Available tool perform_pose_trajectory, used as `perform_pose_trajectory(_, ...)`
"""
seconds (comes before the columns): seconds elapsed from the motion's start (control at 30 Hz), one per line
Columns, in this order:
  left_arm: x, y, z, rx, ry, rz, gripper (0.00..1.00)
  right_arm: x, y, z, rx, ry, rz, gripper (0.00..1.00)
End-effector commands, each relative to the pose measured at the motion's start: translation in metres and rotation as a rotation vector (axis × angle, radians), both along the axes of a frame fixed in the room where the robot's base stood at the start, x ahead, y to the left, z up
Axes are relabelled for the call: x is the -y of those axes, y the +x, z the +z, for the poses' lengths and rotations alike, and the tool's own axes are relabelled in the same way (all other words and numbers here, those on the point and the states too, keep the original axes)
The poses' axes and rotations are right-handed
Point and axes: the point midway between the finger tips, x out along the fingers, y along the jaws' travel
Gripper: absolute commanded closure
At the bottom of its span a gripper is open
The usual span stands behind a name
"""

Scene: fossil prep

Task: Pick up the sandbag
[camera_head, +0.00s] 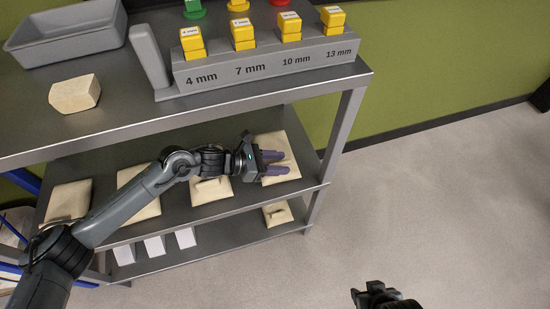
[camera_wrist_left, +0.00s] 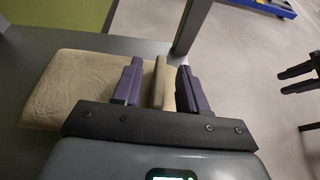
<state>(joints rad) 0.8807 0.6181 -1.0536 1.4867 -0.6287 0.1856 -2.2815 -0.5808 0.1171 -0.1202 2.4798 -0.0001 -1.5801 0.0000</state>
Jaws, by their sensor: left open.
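A beige sandbag (camera_head: 286,147) lies at the right end of the middle shelf. In the left wrist view the sandbag (camera_wrist_left: 75,85) has an upright beige tab, its handle (camera_wrist_left: 159,82). My left gripper (camera_head: 273,162) is over this sandbag with its purple fingers apart. In the left wrist view the left gripper (camera_wrist_left: 158,88) has one finger on each side of the handle, with a gap visible on the right; contact on the left is unclear. My right gripper (camera_head: 368,293) is low in the head view, away from the shelf, and its fingers (camera_wrist_left: 298,78) look apart and empty.
More sandbags lie along the middle shelf (camera_head: 105,178), and a small one (camera_head: 277,213) is on the bottom shelf by white blocks (camera_head: 154,245). Above, the top shelf holds a grey tray (camera_head: 70,45), a beige block (camera_head: 75,93) and a labelled rack (camera_head: 265,68). Floor at right is clear.

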Motion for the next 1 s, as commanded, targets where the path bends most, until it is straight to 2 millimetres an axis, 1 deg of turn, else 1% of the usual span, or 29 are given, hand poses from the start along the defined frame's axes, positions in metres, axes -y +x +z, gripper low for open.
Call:
perform_pose_trajectory(0.1, 0.007, 0.0027, -0.003, 0.001, -0.001, 0.0, 0.57, 0.0004, -0.0001, -0.0038, 0.0, -0.001, 0.001, 0.6)
perform_pose_trajectory(0.37, 0.0083, 0.0031, -0.0028, 0.001, 0.0, 0.001, 0.57, 0.0011, -0.0001, -0.0033, 0.0, -0.004, 0.002, 0.6)
perform_pose_trajectory(0.47, 0.0083, 0.0031, -0.0028, 0.001, 0.0, 0.001, 0.71, 0.001, -0.0001, -0.0033, 0.0, -0.004, 0.003, 0.6)
perform_pose_trajectory(0.6, 0.0081, 0.003, -0.0028, 0.001, 0.0, 0.001, 0.93, 0.001, 0.0, -0.0033, 0.001, -0.004, 0.003, 0.6)
perform_pose_trajectory(0.67, 0.0081, 0.003, -0.0029, 0.001, 0.0, 0.001, 1.0, 0.001, 0.0, -0.0033, 0.001, -0.004, 0.003, 0.6)
perform_pose_trajectory(1.0, 0.008, 0.003, -0.0031, 0.0, 0.0, 0.001, 1.0, 0.001, 0.0001, -0.0033, 0.001, -0.004, 0.003, 0.6)
